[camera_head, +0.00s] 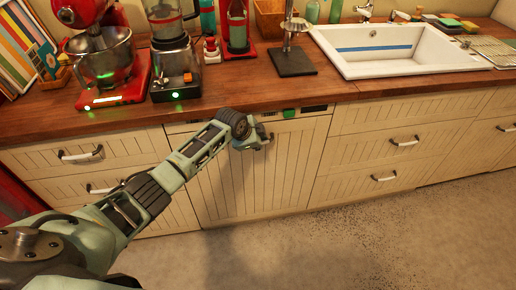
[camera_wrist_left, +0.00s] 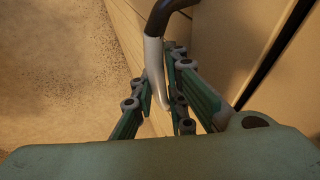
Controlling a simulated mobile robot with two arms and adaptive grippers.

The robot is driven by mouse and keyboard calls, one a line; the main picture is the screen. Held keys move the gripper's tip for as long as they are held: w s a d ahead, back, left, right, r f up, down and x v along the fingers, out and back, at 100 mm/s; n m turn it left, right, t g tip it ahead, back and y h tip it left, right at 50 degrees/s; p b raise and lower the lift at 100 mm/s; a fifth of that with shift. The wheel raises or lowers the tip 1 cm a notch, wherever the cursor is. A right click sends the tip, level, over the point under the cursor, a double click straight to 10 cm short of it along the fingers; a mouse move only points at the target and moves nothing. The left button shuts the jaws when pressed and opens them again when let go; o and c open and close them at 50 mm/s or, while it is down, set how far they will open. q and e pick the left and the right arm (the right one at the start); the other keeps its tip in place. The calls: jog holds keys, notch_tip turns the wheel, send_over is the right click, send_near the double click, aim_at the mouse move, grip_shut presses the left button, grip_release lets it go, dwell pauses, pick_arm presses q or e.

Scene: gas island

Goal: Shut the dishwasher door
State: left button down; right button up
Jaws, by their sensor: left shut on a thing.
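The dishwasher door (camera_head: 290,165) is a cream panelled front below the wooden counter. It stands upright, about in line with the fronts beside it; I cannot tell whether it is fully latched. A dark strip with a green light (camera_head: 290,113) shows along its top. My left gripper (camera_head: 260,138) is at the door's upper part, at the handle. In the left wrist view the handle (camera_wrist_left: 154,62), pale metal with a dark end, runs between the green fingers, and the gripper is shut on it. My arm hides the door's left part. My right gripper is out of view.
Drawers with metal handles (camera_head: 404,141) flank the door. On the counter stand a red mixer (camera_head: 125,85), a blender (camera_head: 175,65) and a white sink (camera_head: 400,65). The grey floor (camera_head: 370,245) in front is clear.

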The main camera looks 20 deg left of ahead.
pick_arm(q)
jog(key=c, duration=2)
grip_release()
jog(key=shift+s+d, duration=0.15)
jog(key=shift+s, duration=0.05)
jog(key=shift+r, duration=0.1)
jog(key=v, duration=1.2)
jog(key=shift+s, duration=0.1)
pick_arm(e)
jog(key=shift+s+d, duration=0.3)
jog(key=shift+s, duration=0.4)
